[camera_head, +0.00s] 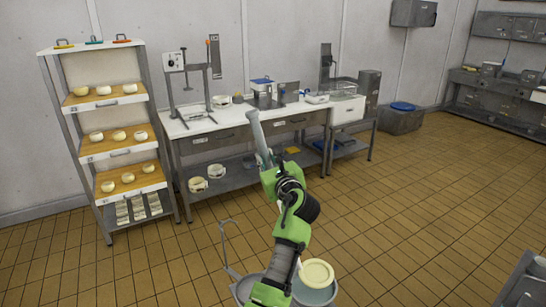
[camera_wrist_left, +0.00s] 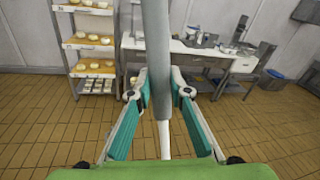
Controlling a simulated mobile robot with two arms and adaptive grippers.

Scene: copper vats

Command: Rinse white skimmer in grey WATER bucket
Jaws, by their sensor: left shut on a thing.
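My left gripper (camera_head: 266,163) is shut on the grey handle of the white skimmer (camera_head: 257,132). The handle sticks up above the fingers. In the left wrist view the grey handle (camera_wrist_left: 157,60) runs between the fingers, and a thinner white shaft continues below. Most of the shaft is hidden behind my green arm in the head view. The pale round skimmer head shows low down, over the mouth of a grey bucket (camera_head: 318,299) with bluish contents. I cannot tell whether the head touches the water. My arm hides the bucket's left side. My right gripper is not in view.
A trolley with a bent metal handle (camera_head: 226,250) stands left of the bucket. A shelf rack with cheeses (camera_head: 97,46) and a long workbench (camera_head: 205,127) line the back wall. A grey metal edge (camera_head: 525,285) shows at bottom right. The tiled floor (camera_head: 430,210) is clear to the right.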

